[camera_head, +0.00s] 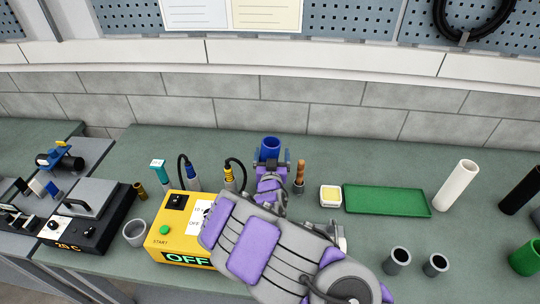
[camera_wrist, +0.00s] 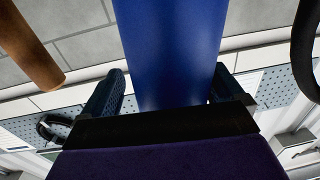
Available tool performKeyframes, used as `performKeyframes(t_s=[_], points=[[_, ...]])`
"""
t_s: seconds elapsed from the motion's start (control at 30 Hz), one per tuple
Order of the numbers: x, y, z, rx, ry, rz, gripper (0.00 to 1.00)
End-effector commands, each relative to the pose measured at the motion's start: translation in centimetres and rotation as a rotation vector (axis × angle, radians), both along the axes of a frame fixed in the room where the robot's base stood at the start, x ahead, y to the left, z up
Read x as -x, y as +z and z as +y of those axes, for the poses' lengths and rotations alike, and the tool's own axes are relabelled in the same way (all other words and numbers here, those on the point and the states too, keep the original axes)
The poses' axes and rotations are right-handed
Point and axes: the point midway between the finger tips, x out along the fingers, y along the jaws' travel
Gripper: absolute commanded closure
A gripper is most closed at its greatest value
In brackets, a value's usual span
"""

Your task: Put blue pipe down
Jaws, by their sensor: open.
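The blue pipe (camera_head: 270,146) stands upright on the green bench top, behind the yellow box. My gripper (camera_head: 271,161) is at the pipe, with its two fingers on either side of it. In the wrist view the blue pipe (camera_wrist: 172,50) fills the middle, between the two dark fingers of my gripper (camera_wrist: 165,92). The jaws are open around the pipe. The pipe's lower end is hidden behind my gripper and arm in the head view.
A yellow box (camera_head: 172,240) reading OFF stands left of my arm. A wooden-handled tool (camera_head: 300,175) is close right of my gripper. A cream-topped block (camera_head: 330,196), a green tray (camera_head: 387,200) and a white pipe (camera_head: 456,186) are further right.

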Motion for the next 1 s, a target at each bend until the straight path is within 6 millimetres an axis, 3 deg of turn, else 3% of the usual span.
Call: performKeyframes(t_s=[0.27,0.73,1.0], points=[[0.4,-0.2,1.1,0.007,0.003,0.001,0.06],[5.6,-0.1,-0.2,0.001,0.002,0.004,0.06],[7.3,-0.2,0.5,0.003,0.005,0.000,0.06]])
